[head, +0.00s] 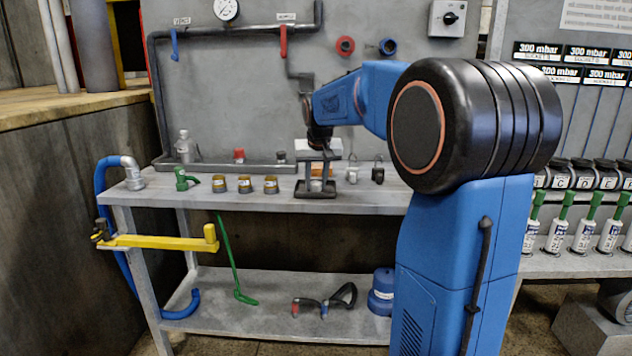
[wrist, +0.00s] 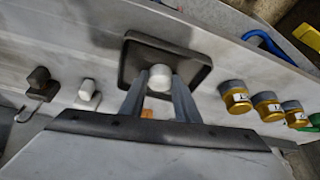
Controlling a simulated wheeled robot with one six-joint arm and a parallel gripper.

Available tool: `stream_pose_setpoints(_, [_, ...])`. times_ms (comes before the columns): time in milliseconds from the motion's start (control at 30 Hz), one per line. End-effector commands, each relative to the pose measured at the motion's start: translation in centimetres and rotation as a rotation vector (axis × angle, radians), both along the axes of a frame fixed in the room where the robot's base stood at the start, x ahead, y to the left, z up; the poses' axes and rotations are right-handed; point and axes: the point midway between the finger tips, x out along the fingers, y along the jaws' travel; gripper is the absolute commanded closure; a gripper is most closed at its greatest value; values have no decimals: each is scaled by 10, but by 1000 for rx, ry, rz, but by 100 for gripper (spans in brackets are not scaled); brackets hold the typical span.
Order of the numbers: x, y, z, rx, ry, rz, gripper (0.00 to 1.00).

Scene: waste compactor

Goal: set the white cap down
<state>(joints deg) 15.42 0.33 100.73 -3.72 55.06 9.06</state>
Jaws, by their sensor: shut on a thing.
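The white cap (wrist: 160,76) shows between my fingertips in the wrist view. My gripper (wrist: 160,88) is shut on it. Behind it in that view is a dark square tray (wrist: 192,63) with a raised rim. In the head view my gripper (head: 318,165) points down over the dark tray (head: 316,194) on the upper bench shelf. The cap cannot be made out in the head view. I cannot tell whether the cap touches the tray. A small orange patch (wrist: 148,114) shows between my fingers, partly hidden.
Several gold-banded containers (head: 245,184) stand left of the tray, and a green-handled item (head: 183,179) beyond them. A white padlock-like piece (head: 352,172) and a black one (head: 377,173) stand to its right.

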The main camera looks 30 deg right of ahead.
Motion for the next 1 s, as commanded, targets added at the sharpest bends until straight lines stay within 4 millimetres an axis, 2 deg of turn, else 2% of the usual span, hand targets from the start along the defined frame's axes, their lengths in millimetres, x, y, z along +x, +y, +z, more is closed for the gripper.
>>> stream_pose_setpoints(67, [0,0,-2,0,1,0,92])
stream_pose_setpoints(100, [0,0,-3,0,1,0,69])
stream_pose_setpoints(167, [0,0,-2,0,1,0,55])
stream_pose_setpoints(200, [0,0,-2,0,0,0,53])
stream_pose_setpoints(467, [0,0,-2,0,0,0,53])
stream_pose_setpoints(633, [-3,1,8,0,-1,0,53])
stream_pose_setpoints(1000, [-28,12,70,-1,-3,0,53])
